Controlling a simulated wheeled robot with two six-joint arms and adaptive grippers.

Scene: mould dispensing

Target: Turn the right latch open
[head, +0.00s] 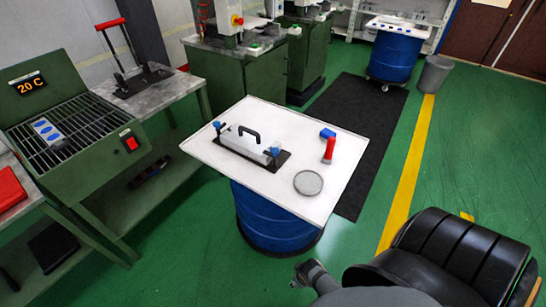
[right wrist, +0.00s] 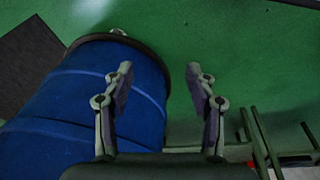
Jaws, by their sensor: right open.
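The mould (head: 245,142) is a grey metal block with a black handle on a black base plate, lying on the white table top (head: 320,190). A blue latch knob (head: 274,152) is at its right end and another blue knob (head: 217,126) at its left end. Which way the latches are turned is too small to tell. My right gripper (head: 308,272) is below and in front of the table top, apart from the mould. In the right wrist view (right wrist: 158,85) its fingers are spread and empty, beside the blue drum. My left gripper is not in view.
The table top rests on a blue drum (head: 270,222). A red bottle (head: 328,151), a blue block (head: 327,133) and a round grey dish (head: 308,183) lie right of the mould. A green heater (head: 75,110) stands at left. A black curved object (head: 455,250) is at lower right.

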